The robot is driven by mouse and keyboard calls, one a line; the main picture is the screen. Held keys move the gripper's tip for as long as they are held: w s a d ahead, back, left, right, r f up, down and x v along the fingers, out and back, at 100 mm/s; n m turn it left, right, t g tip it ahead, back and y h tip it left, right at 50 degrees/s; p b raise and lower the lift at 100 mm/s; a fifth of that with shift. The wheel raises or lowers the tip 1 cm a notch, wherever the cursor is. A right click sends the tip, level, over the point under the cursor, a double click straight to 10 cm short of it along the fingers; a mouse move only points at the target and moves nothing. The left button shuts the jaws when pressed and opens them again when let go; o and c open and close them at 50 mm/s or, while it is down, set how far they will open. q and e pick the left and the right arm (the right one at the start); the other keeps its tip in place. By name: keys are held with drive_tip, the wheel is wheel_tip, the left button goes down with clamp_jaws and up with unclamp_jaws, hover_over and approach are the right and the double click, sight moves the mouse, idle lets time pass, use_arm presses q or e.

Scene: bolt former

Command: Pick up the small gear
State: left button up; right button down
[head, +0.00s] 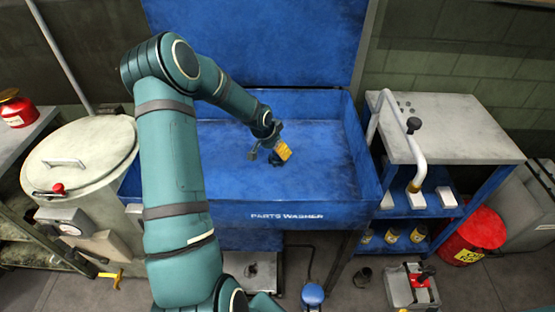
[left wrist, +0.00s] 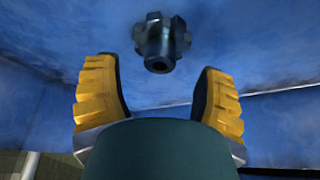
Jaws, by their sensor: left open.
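The small gear (left wrist: 161,42) is dark metal with blocky teeth and a round hub. In the left wrist view it lies on the blue floor of the parts washer, just beyond and between the fingertips. My left gripper (left wrist: 158,95) has yellow ridged fingers spread apart with nothing between them. In the head view my left gripper (head: 281,155) is inside the blue parts washer basin (head: 335,175), over its floor. A small dark shape (head: 277,160) at the fingertips may be the gear, partly hidden by the gripper. My right gripper is not in view.
The basin's front wall (head: 285,216) and raised blue lid (head: 260,40) bound the space. A grey drum (head: 80,155) stands left. A workbench (head: 450,130) with a bent white pipe (head: 408,140) stands right. The basin floor around the gripper looks clear.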

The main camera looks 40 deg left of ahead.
use_arm(q)
drive_tip(key=x, duration=0.3)
drive_tip(key=shift+f+b, duration=0.15)
drive_tip(key=shift+b, duration=0.15)
clamp_jaws()
